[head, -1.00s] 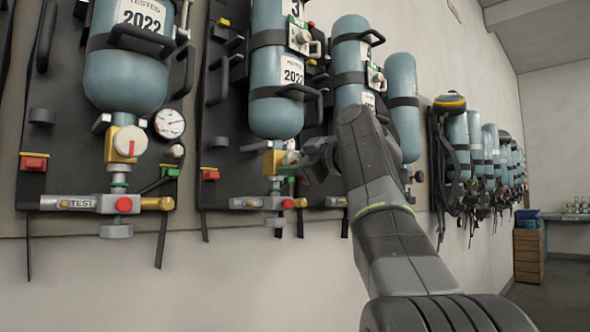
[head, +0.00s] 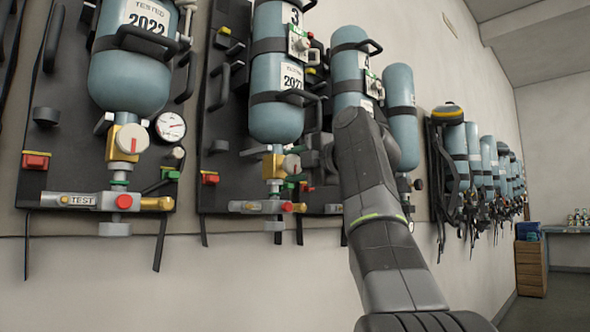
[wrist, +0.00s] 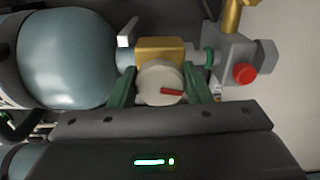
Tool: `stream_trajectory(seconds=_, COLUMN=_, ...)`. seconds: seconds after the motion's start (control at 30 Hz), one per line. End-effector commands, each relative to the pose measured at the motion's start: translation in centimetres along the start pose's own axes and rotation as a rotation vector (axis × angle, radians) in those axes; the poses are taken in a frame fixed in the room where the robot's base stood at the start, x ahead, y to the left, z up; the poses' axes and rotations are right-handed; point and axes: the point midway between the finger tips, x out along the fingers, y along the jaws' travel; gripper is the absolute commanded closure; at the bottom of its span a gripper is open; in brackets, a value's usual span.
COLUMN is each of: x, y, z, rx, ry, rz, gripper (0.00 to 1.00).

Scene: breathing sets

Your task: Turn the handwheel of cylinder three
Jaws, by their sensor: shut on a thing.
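Cylinder three (head: 277,72) is a blue-grey bottle hung valve-down on a black backplate, with a "3" label near its top. Its handwheel (head: 291,163) is a pale round knob on the side of a brass valve block (head: 272,166). In the wrist view the handwheel (wrist: 160,72) shows a red mark lying nearly level in the picture. My gripper (wrist: 160,88) has its green fingers on two opposite sides of the handwheel, shut on it. In the head view my gripper (head: 297,180) is at the handwheel's right, partly hidden by its own wrist.
Another cylinder (head: 130,75) with a gauge (head: 170,127) and its own white knob hangs to the left. More cylinders hang to the right behind my arm. A red button (wrist: 245,74) sits on the fitting beyond the valve. The wall below is clear.

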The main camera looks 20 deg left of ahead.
Motion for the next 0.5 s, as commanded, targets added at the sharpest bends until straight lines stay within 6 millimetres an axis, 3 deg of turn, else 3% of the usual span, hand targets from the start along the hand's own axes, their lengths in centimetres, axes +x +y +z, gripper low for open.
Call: stream_trajectory(seconds=0.5, x=0.07, y=-0.11, z=0.05, rx=-0.200, ry=0.001, rz=-0.005, gripper=0.79)
